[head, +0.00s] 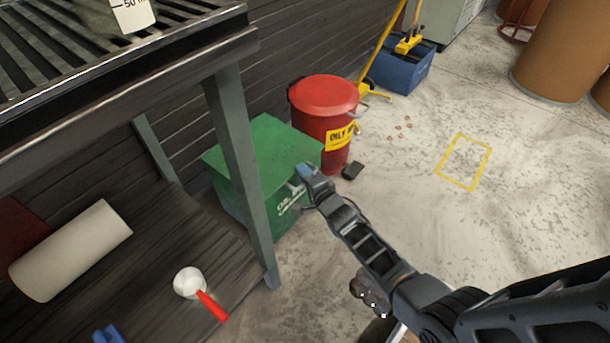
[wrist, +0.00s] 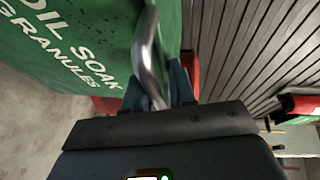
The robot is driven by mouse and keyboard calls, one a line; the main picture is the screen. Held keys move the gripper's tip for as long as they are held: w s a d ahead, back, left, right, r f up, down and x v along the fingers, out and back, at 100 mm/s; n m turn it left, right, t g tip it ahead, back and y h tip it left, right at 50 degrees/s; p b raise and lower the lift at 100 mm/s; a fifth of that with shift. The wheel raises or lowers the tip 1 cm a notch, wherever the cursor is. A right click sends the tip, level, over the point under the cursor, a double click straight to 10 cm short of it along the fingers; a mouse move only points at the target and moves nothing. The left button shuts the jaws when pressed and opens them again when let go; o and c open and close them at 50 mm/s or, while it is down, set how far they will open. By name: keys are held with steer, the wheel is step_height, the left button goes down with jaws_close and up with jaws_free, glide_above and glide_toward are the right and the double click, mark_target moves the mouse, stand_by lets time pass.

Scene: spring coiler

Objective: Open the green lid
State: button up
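The green bin (head: 252,213) stands on the floor beside the bench leg, with its flat green lid (head: 268,150) lying shut on top. White lettering on its front reads "OIL SOAK GRANULES" in the wrist view (wrist: 65,45). My gripper (head: 304,176) is at the lid's front right edge. In the wrist view a bent metal handle (wrist: 149,55) runs down between my two dark fingers (wrist: 158,92). The fingers stand close on both sides of the handle and appear shut on it. The exact contact is partly hidden by the gripper body.
A red oily-waste can (head: 325,105) stands right behind the bin. The bench leg (head: 240,165) rises close on the left. A lower shelf (head: 170,260) holds a white roll (head: 70,250) and a red-handled scoop (head: 190,283). Floor to the right is mostly clear.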

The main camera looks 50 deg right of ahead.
steer(key=shift+s+f, duration=0.1)
steer(key=shift+f, duration=0.1)
jaws_close()
steer(key=shift+f, duration=0.1)
steer(key=shift+s, duration=0.1)
